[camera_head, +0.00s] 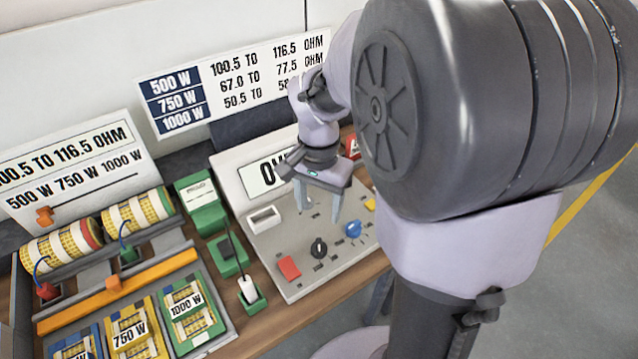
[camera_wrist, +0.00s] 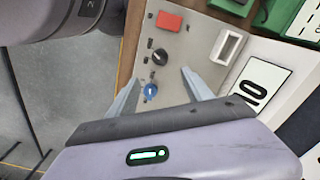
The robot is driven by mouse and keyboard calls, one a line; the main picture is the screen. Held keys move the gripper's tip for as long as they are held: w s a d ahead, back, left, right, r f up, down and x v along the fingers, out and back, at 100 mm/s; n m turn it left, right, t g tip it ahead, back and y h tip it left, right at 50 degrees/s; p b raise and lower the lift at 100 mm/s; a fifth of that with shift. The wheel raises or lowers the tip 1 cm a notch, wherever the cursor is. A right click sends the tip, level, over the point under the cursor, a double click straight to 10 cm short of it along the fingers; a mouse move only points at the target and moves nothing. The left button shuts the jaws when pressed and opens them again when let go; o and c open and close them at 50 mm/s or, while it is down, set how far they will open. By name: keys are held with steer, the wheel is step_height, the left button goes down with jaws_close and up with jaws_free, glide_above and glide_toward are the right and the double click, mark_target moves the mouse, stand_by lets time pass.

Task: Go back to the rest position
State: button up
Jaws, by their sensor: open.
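My gripper (camera_head: 320,200) is open and empty above the grey control panel (camera_head: 293,285) in the head view. Its two fingers also show in the wrist view (camera_wrist: 158,88), spread apart with nothing between them. The panel carries a red switch (camera_head: 289,267), a black knob (camera_head: 319,247) and a blue knob (camera_head: 353,229). In the wrist view, the blue knob (camera_wrist: 150,90) lies below the gap between the fingers, and the black knob (camera_wrist: 159,56) and red switch (camera_wrist: 169,21) lie farther up. I cannot tell the exact height of the fingertips above the panel.
A white probe (camera_head: 248,290) stands in a green holder left of the panel. Yellow-banded rolls (camera_head: 137,213) and trays of labelled mesh pieces (camera_head: 192,310) fill the left. A sign with ohm ranges (camera_head: 235,80) stands behind. Open floor (camera_head: 590,270) lies right of the bench.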

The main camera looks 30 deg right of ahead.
steer(key=shift+r+p, duration=0.3)
steer(key=shift+r, duration=1.15)
